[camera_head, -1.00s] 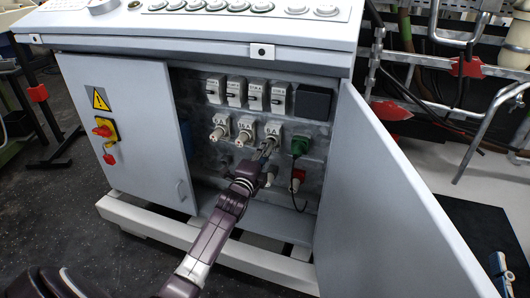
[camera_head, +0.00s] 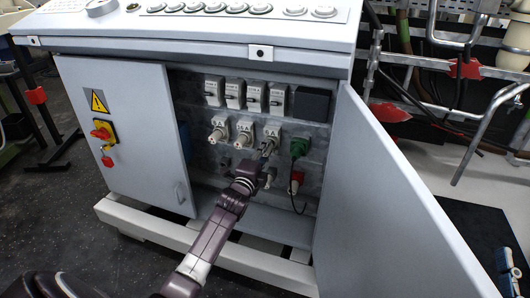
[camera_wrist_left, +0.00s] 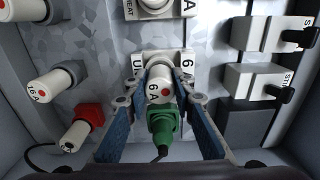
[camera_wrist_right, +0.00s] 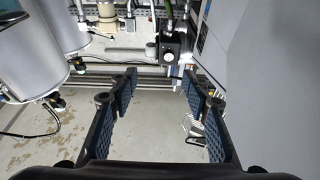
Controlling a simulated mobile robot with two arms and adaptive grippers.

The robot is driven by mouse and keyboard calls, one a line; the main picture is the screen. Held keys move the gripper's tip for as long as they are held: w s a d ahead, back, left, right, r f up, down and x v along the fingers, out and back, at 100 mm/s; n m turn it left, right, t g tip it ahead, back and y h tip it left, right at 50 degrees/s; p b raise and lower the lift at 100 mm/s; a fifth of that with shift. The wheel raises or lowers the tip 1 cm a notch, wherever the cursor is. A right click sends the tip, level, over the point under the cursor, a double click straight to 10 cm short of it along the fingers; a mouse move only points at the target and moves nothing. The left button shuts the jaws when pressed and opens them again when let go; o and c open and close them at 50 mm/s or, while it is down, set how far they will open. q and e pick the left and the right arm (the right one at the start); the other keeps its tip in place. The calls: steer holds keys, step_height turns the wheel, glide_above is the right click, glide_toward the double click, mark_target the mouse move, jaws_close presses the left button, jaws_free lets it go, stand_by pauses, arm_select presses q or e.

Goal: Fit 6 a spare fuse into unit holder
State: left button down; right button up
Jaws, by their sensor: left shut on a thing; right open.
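The unit holder (camera_head: 273,132) is the third in the row of white holders inside the open cabinet. In the left wrist view its labelled base (camera_wrist_left: 181,62) shows behind the fuse. My left gripper (camera_head: 267,150) is shut on a white 6 A fuse (camera_wrist_left: 159,90) with a red dot. The fuse lines up with the holder's front and appears to touch it; how deep it sits is hidden. The fingers (camera_wrist_left: 160,100) flank the fuse. My right gripper (camera_wrist_right: 160,92) is open and empty, away from the cabinet face, and out of the head view.
A green plug (camera_head: 299,146) is close to the right of the unit holder. Switches (camera_head: 254,97) line the row above. The open right door (camera_head: 385,200) bounds the right side.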

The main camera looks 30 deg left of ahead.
arm_select(q)
steer(key=shift+w, duration=0.15)
arm_select(e)
steer(key=shift+s+r, duration=0.1)
steer(key=shift+r, duration=0.1)
arm_select(q)
steer(key=shift+w, duration=0.1)
arm_select(e)
steer(key=shift+s+r+y, duration=0.1)
steer(key=shift+r+y, duration=0.15)
steer(key=shift+y, duration=0.05)
arm_select(q)
steer(key=shift+a, duration=0.1)
arm_select(e)
steer(key=shift+r, duration=0.1)
arm_select(q)
steer(key=shift+w, duration=0.2)
arm_select(e)
steer(key=shift+s+r+t, duration=0.1)
steer(key=shift+r+t, duration=0.15)
steer(key=shift+t, duration=0.05)
arm_select(q)
steer(key=shift+w+r, duration=0.1)
arm_select(e)
steer(key=shift+s+r, duration=0.15)
steer(key=shift+r, duration=0.1)
arm_select(q)
steer(key=c, duration=1.6)
jaws_free()
